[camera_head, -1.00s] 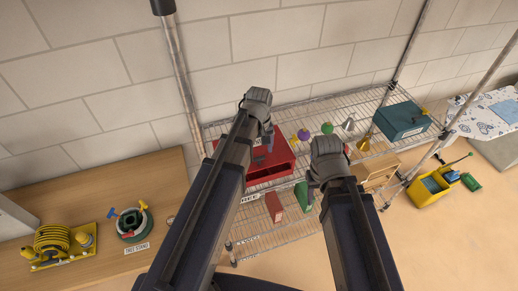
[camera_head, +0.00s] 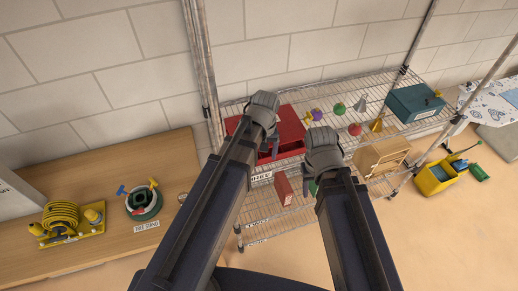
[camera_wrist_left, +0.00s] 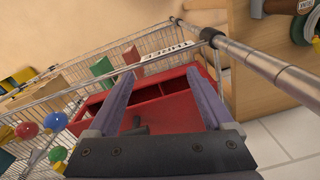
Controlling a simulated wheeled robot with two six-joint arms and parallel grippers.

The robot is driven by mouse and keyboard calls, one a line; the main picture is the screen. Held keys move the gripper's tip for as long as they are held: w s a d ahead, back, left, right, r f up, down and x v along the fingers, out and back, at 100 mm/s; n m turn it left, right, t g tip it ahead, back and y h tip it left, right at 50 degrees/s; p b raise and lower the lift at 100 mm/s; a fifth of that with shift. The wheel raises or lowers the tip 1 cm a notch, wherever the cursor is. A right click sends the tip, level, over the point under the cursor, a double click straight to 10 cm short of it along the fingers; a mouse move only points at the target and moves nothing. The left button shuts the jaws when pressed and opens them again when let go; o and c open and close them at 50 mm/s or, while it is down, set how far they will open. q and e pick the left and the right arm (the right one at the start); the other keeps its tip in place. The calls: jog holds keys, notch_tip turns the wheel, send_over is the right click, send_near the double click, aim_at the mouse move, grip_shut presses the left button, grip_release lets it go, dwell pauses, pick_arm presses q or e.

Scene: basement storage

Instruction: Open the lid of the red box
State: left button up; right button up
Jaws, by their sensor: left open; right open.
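The red box (camera_head: 291,127) sits on the top wire shelf, partly hidden behind my left arm in the head view. My right gripper (camera_head: 312,180) is open and empty, in front of the shelf to the right.
The wire shelf (camera_head: 351,96) also holds small coloured items, a teal box (camera_head: 414,102) and a wooden box (camera_head: 380,157). A red block (camera_head: 283,188) is lower down. Metal posts flank the rack. A wooden table (camera_head: 155,178) stands left; a yellow bucket (camera_head: 436,178) stands right.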

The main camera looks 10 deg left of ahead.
pick_arm(q)
jog(key=shift+s+a+f+m+b, duration=0.15)
jog(key=shift+s+f+m+b, duration=0.2)
jog(key=shift+s+f, duration=0.45)
pick_arm(e)
jog(key=shift+s+a+f, duration=0.35)
jog(key=shift+a+f, duration=0.1)
jog(key=shift+f, duration=0.3)
pick_arm(q)
jog(key=s+d+f+m+y+b, duration=0.1)
jog(key=s+d+f+m+b, duration=0.2)
jog(key=s, duration=0.5)
jog(key=d+m+b, duration=0.1)
jog(key=d+m, duration=0.1)
jog(key=m, duration=0.1)
jog(key=shift+s+d+f+m, duration=0.25)
jog(key=shift+s+f+m, duration=0.1)
jog(key=shift+s, duration=0.05)
pick_arm(e)
notch_tip(320, 180, down, 4)
jog(key=shift+r, duration=0.1)
